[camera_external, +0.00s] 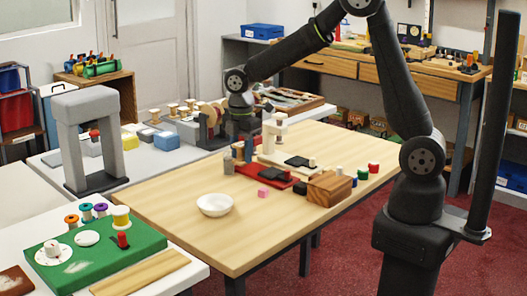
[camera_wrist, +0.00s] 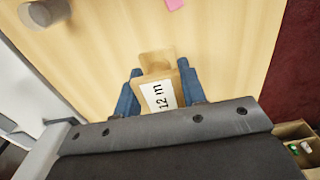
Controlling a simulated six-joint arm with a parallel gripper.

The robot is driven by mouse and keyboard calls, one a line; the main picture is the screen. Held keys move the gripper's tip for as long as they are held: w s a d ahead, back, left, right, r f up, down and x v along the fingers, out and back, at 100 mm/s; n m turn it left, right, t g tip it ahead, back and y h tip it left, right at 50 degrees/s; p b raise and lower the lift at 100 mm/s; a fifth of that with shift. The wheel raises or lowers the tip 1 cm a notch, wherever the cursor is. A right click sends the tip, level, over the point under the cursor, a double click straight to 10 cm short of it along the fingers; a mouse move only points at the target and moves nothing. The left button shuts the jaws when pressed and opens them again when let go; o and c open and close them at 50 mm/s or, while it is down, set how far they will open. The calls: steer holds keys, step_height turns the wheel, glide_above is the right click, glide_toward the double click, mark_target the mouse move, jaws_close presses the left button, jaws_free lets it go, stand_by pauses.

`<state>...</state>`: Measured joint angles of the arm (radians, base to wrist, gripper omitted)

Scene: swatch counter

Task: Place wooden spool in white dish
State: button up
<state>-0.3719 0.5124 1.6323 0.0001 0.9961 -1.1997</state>
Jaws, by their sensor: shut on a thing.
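The white dish (camera_external: 214,205) sits upright and empty on the light wooden table, left of centre in the external view. It is not in the wrist view. My gripper (camera_wrist: 160,88) is shut on the wooden spool (camera_wrist: 155,62), with a blue finger on each side. The spool is pale wood and carries a white label reading "12 m". In the external view my gripper (camera_external: 247,143) is over the back part of the table, behind and to the right of the dish. The spool is small and hard to make out there.
A pink cube (camera_external: 263,193) lies right of the dish. A grey cylinder (camera_external: 228,164) stands behind the dish. The table front around the dish is clear.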

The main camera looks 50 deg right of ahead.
steer(key=a+f, duration=0.2)
steer(key=a, duration=0.1)
steer(key=a+f, duration=0.2)
steer(key=a, duration=0.2)
steer(key=a+f, duration=0.2)
steer(key=a, duration=0.1)
steer(key=shift+a+f, duration=0.2)
steer(key=shift+a, duration=0.2)
steer(key=shift+f, duration=2.05)
steer(key=shift+f, duration=0.15)
steer(key=o, duration=0.7)
step_height(320, 180, up, 12)
steer(key=shift+r, duration=0.2)
steer(key=shift+f, duration=0.15)
